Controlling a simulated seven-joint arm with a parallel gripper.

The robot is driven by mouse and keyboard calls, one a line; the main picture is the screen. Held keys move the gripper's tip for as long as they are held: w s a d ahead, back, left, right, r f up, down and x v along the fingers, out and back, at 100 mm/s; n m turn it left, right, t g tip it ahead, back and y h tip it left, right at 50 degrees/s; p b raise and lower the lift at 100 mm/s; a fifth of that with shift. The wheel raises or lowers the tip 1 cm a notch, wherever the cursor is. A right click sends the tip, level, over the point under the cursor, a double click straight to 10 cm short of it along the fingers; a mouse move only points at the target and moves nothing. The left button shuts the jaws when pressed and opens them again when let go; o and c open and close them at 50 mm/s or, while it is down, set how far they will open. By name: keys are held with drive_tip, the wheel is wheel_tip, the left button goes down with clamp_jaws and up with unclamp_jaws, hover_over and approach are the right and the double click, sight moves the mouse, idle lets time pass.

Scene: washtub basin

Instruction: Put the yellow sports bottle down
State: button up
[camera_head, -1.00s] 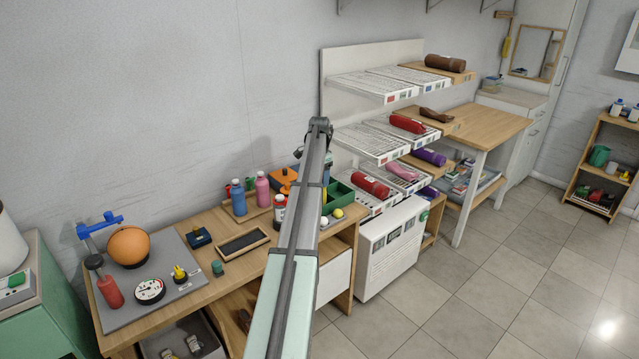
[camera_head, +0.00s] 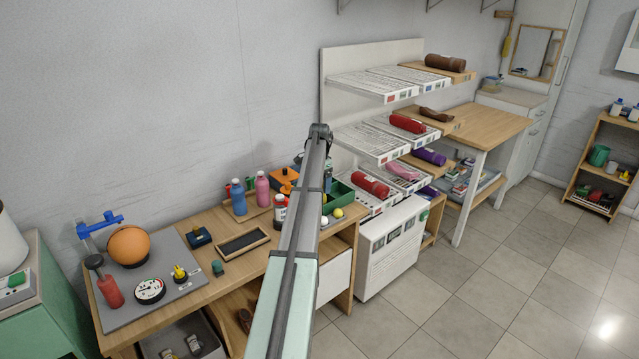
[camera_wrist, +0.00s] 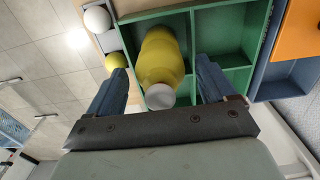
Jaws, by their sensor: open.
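The yellow sports bottle (camera_wrist: 160,58) is in the wrist view, its white cap (camera_wrist: 160,97) towards the camera. It is in or over a compartment of the green tray (camera_wrist: 232,84); its base contact is hidden. My gripper (camera_wrist: 161,66) is open, with one blue finger on each side of the bottle and a visible gap at each side. In the head view my arm hides the bottle and part of the green tray (camera_head: 345,192).
A white ball (camera_wrist: 97,19) and a yellow ball (camera_wrist: 116,61) sit beside the tray. An orange object (camera_wrist: 298,32) is across from them. Blue (camera_head: 238,197) and pink (camera_head: 262,189) bottles stand left of my arm. A white shelf rack (camera_head: 372,85) rises behind.

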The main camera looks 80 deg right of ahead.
drive_tip(key=shift+r, duration=0.1)
wheel_tip(320, 180, up, 12)
drive_tip(key=shift+r, duration=0.1)
idle(0.5)
